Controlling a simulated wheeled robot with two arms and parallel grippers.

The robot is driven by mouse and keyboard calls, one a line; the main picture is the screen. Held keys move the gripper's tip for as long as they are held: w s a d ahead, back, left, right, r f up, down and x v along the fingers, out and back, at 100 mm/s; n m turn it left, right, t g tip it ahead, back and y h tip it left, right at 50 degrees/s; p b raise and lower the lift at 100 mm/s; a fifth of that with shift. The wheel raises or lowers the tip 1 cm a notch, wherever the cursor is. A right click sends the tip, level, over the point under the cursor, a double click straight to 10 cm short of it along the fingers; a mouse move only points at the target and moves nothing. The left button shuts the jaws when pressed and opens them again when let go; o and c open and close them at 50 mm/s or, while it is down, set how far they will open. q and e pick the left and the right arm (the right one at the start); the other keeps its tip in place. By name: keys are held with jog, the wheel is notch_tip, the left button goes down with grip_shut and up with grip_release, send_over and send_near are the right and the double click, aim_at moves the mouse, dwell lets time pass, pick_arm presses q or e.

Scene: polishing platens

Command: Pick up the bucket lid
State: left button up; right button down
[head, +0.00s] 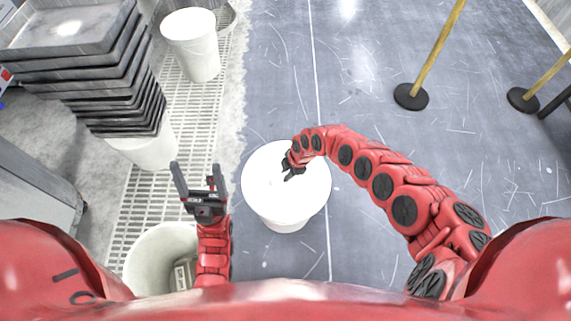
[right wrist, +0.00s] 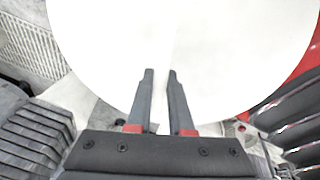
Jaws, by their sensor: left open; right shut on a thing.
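The white round bucket lid (head: 262,185) is in the middle of the head view, on top of a white bucket (head: 285,226). In the right wrist view the lid (right wrist: 225,55) fills the upper part. My right gripper (head: 288,174) is over the top of the lid. In the right wrist view its two fingers (right wrist: 160,75) are close together on a thin white part of the lid between them. I cannot tell whether the lid touches the bucket rim. My left gripper (head: 197,168) is open and empty, left of the lid.
An open white bucket (head: 135,262) with items inside stands at the lower left. A tall stack of dark trays (head: 112,75) and another white bucket (head: 192,45) are at the upper left. Yellow posts with black bases (head: 411,97) stand at the right. Grey floor around the lid is clear.

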jog(key=s+p, duration=0.1)
jog(key=s, duration=0.3)
jog(key=s+d+p, duration=0.1)
jog(key=s, duration=0.3)
jog(key=s+d+r+p, duration=0.1)
jog(key=s+p, duration=0.1)
jog(key=s, duration=0.1)
jog(key=shift+s, duration=0.4)
